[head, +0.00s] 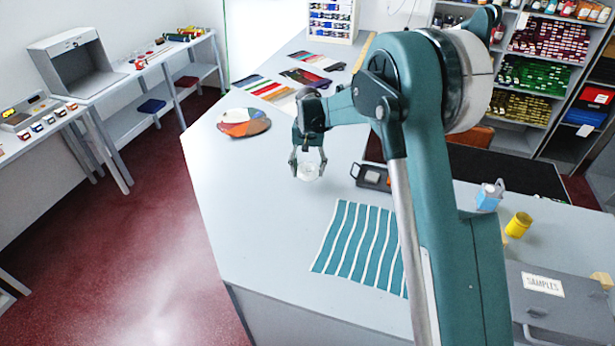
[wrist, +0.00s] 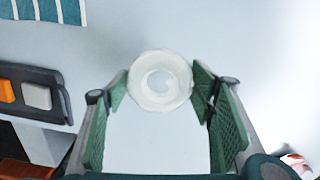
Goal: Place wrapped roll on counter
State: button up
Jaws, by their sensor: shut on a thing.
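The wrapped roll (wrist: 160,81) is white and round with a hollow centre, seen end-on between my green finger pads in the wrist view. In the head view the roll (head: 308,172) shows small and pale at my fingertips. My gripper (head: 308,166) points down and is shut on the roll, over the left part of the grey counter (head: 250,190). It also shows in the wrist view (wrist: 160,92). I cannot tell whether the roll touches the counter or hangs just above it.
A teal striped cloth (head: 358,245) lies in front of the gripper. A colour fan (head: 244,122) and swatches (head: 265,88) lie behind to the left. The counter left of the gripper is bare.

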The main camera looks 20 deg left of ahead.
aim_at(308, 168)
jog(key=shift+f, duration=0.3)
jog(key=shift+f, duration=1.9)
jog(key=shift+f, duration=0.2)
jog(key=o, duration=0.9)
jog(key=shift+r, duration=0.15)
notch_tip(308, 168, up, 12)
jog(key=shift+r, duration=0.1)
